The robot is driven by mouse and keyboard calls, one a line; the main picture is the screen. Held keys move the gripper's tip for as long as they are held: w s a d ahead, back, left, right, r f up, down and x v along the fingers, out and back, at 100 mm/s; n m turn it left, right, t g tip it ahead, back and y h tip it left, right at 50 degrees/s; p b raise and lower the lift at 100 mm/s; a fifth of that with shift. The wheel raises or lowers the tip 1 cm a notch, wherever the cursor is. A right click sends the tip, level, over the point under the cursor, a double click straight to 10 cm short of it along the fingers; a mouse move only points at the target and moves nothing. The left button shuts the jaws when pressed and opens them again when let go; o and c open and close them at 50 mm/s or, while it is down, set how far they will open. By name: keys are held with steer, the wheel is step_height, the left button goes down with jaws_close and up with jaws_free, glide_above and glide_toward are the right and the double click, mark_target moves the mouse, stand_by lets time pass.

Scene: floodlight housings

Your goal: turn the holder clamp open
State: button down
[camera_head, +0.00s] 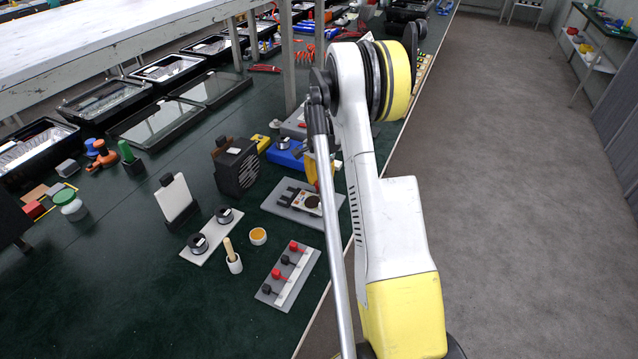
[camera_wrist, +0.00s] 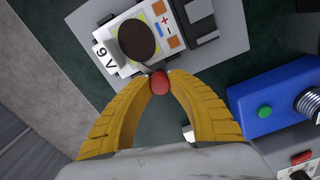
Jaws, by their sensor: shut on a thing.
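The holder is a white block (camera_wrist: 128,62) marked "9 V" with a dark round disc (camera_wrist: 137,41) on top. It sits on a light grey plate (camera_wrist: 236,22) in the wrist view; the same holder (camera_head: 299,201) shows in the head view. A red ball knob (camera_wrist: 159,84) is at the holder's near edge, with a thin dark piece running toward the disc. My gripper (camera_wrist: 160,77) has its yellow fingers closed around this knob. In the head view my arm partly hides the holder.
A blue box with a green button (camera_wrist: 264,112) is right of my gripper in the wrist view. A black vented box (camera_head: 236,167), a plate with red and black levers (camera_head: 297,285) and a wooden-handled tool in a white cup (camera_head: 234,262) stand nearby. The front-left green tabletop is clear.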

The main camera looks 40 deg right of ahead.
mark_target(319, 183)
steer(key=n, duration=0.6)
steer(key=shift+n, duration=0.3)
steer(key=n, duration=0.5)
steer(key=shift+n, duration=0.3)
steer(key=c, duration=1.2)
jaws_free()
step_height(319, 183, up, 12)
